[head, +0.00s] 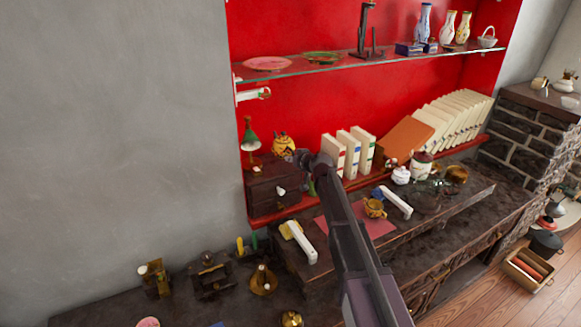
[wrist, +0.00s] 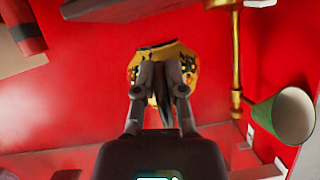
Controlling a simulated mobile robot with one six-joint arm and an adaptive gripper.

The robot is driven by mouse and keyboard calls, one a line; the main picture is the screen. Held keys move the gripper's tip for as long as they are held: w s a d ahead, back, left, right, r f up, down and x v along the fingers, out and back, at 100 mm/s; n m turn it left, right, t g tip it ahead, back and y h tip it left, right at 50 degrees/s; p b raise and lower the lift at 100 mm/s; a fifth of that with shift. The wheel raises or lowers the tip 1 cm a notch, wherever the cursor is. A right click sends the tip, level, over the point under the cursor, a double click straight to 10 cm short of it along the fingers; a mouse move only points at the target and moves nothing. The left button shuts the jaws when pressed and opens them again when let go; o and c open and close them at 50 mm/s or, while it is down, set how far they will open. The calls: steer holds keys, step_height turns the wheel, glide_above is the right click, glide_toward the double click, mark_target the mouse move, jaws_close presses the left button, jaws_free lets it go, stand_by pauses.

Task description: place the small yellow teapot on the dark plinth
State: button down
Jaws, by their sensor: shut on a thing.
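The small yellow teapot (head: 284,144), with dark markings, is in front of the red back wall. In the wrist view the teapot (wrist: 160,52) sits between the fingertips of my gripper (wrist: 161,78), which is shut on it. In the head view my gripper (head: 300,157) reaches it from the lower right. A dark wooden block with drawers (head: 268,187), which looks like the plinth, is below the teapot. I cannot tell whether the teapot touches its top. The teapot's lower part is partly hidden by the gripper.
A green-shaded lamp (head: 250,138) is just left of the teapot; its green shade (wrist: 285,116) shows in the wrist view. White books (head: 348,152) stand to the right. A glass shelf (head: 370,58) with plates and vases is above. The cluttered dark counter (head: 300,270) lies below.

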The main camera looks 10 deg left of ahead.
mark_target(291, 172)
steer(key=shift+w+a+f+b, duration=0.1)
steer(key=shift+w+f+b, duration=0.15)
steer(key=shift+f+b, duration=0.25)
steer(key=shift+w+a+f+b, duration=0.1)
steer(key=shift+w+f+b, duration=0.1)
steer(key=shift+f+b, duration=1.1)
steer(key=shift+f, duration=0.05)
steer(key=c, duration=0.7)
jaws_free()
steer(key=shift+r, duration=0.15)
steer(key=p+v, duration=0.4)
steer(key=v, duration=0.8)
steer(key=shift+p, duration=0.3)
